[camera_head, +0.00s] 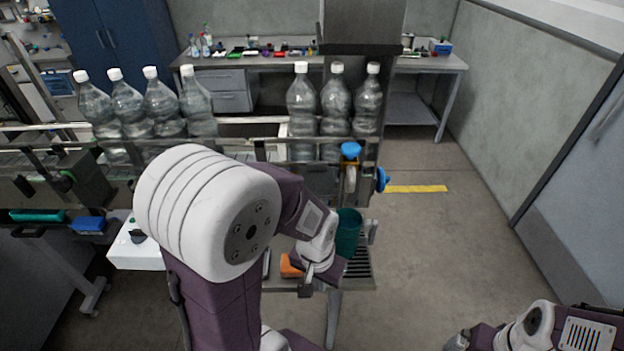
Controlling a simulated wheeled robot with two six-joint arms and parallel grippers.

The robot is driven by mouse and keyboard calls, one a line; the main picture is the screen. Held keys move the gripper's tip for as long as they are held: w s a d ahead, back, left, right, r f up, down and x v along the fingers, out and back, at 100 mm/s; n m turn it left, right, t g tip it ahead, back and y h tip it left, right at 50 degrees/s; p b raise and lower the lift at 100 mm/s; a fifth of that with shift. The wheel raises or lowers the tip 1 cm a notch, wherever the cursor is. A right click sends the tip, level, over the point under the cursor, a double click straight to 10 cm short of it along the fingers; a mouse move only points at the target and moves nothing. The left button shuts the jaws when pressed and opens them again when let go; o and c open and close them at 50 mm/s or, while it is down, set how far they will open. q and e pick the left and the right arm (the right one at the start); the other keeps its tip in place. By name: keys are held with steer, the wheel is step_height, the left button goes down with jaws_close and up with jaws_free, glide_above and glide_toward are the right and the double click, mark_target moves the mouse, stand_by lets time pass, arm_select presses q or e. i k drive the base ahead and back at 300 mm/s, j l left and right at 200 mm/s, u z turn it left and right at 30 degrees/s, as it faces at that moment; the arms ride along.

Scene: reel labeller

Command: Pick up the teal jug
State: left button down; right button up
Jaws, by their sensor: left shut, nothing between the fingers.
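The teal jug (348,232) stands upright on the grated end of the machine's side shelf, in the middle of the view. My left arm covers its lower left part. My left gripper (306,288) is just left of and in front of the jug, pointing down, shut and empty. I cannot tell whether the wrist touches the jug. My right arm shows at the bottom right corner, and its gripper is not clearly in view.
An orange object (290,266) lies on the shelf beside my left gripper. Clear bottles (303,110) stand on the conveyor behind. The floor to the right is free.

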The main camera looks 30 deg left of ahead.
mark_target(353, 235)
steer(key=k+j+z, duration=0.15)
steer(key=j+z, duration=0.3)
steer(key=k+j+z, duration=0.2)
steer(key=j+z, duration=0.25)
steer(key=k+j+z, duration=0.3)
steer(key=j+z, duration=0.15)
steer(key=k+j+z, duration=0.3)
steer(key=z, duration=0.15)
